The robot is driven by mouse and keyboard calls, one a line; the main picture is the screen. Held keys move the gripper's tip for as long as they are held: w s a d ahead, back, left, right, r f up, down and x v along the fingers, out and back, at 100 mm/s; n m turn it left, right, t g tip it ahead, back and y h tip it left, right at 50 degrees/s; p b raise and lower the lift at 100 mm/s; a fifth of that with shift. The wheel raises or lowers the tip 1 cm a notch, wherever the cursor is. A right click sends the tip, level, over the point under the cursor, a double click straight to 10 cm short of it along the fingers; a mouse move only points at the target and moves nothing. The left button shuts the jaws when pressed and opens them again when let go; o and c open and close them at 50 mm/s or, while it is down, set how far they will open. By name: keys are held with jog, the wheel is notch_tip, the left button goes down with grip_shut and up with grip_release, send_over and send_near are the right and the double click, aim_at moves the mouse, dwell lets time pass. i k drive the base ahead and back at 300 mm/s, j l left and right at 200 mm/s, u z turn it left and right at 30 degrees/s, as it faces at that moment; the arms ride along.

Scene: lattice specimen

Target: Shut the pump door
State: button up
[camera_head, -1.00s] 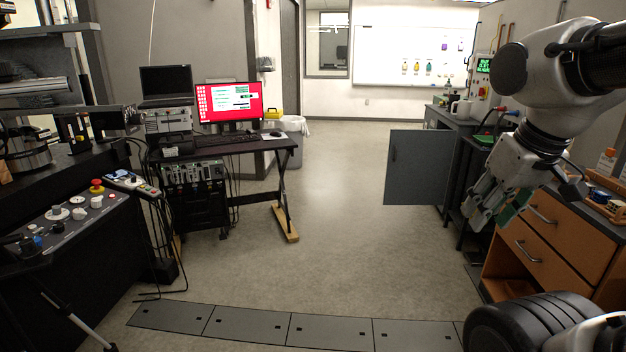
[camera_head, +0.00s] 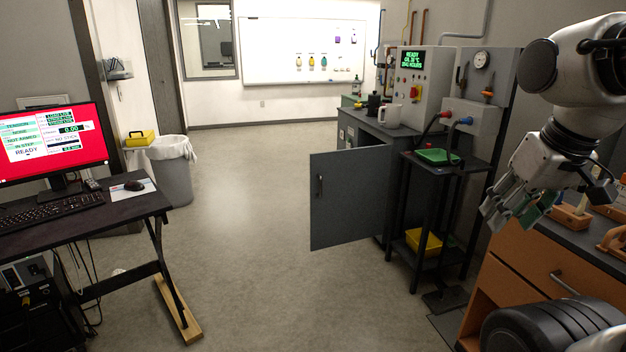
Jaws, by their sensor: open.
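The pump door (camera_head: 350,197) is a dark grey panel with a small dark handle near its left edge. It stands wide open, swung out from the grey cabinet (camera_head: 352,133) into the aisle. My gripper (camera_head: 510,222) is open and empty at the right, in front of the wooden drawer unit. It is well apart from the door, to its right and nearer to me. The cabinet's inside is mostly hidden behind the door.
A black stand (camera_head: 438,205) with a green tray and yellow bin stands right of the door. A wooden drawer unit (camera_head: 545,285) is at the near right. A desk (camera_head: 85,225) with a monitor is at left. The floor (camera_head: 240,240) between is clear.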

aim_at(348, 188)
jog(key=i+l+z, duration=0.1)
jog(key=i, duration=0.5)
jog(key=i+l, duration=0.25)
jog(key=i, duration=0.4)
jog(key=i+l+u, duration=0.2)
jog(key=i, duration=0.25)
jog(key=i+l+u, duration=0.1)
jog(key=i+u, duration=0.15)
jog(key=i, duration=0.25)
